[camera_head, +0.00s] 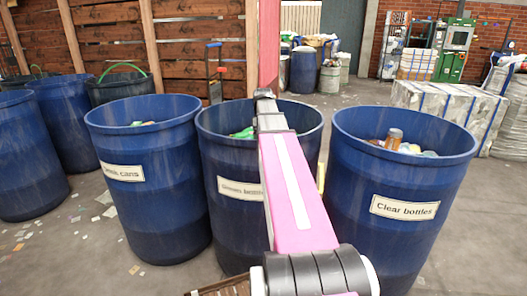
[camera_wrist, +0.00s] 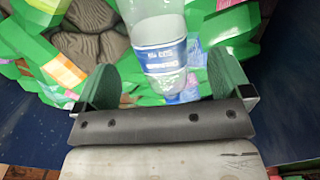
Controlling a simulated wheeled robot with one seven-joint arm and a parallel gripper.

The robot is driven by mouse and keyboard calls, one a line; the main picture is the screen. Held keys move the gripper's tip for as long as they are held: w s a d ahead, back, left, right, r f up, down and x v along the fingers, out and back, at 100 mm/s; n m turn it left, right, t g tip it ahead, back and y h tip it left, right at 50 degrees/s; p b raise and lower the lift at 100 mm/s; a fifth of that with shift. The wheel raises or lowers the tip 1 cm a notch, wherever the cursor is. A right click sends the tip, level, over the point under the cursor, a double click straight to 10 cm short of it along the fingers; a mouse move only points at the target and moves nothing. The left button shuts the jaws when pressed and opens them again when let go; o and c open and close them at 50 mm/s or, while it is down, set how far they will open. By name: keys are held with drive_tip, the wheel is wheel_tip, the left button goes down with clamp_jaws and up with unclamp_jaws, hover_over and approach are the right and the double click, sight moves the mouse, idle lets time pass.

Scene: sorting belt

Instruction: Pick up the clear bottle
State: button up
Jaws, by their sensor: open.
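The clear bottle (camera_wrist: 155,30) shows in the wrist view at the top middle, see-through with a blue and white label. It lies among green items inside a blue bin; its upper end is cut off by the frame. My gripper (camera_wrist: 163,68) is open, with one green-padded finger on each side of the bottle's labelled end. I cannot tell whether either finger touches it. In the head view my pink arm reaches over the middle blue bin (camera_head: 222,165), whose label seems to read "Green bottles"; my gripper is hidden there.
The blue bin labelled "Clear bottles" (camera_head: 360,180) stands to the right, with items inside. A blue bin with a "cans" label (camera_head: 150,215) stands to the left. The middle bin's wall (camera_wrist: 292,50) is close on the right in the wrist view. Wrapped bales (camera_head: 452,105) stand at the back right.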

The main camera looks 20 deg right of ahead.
drive_tip(key=shift+f, duration=2.65)
drive_tip(key=c, duration=1)
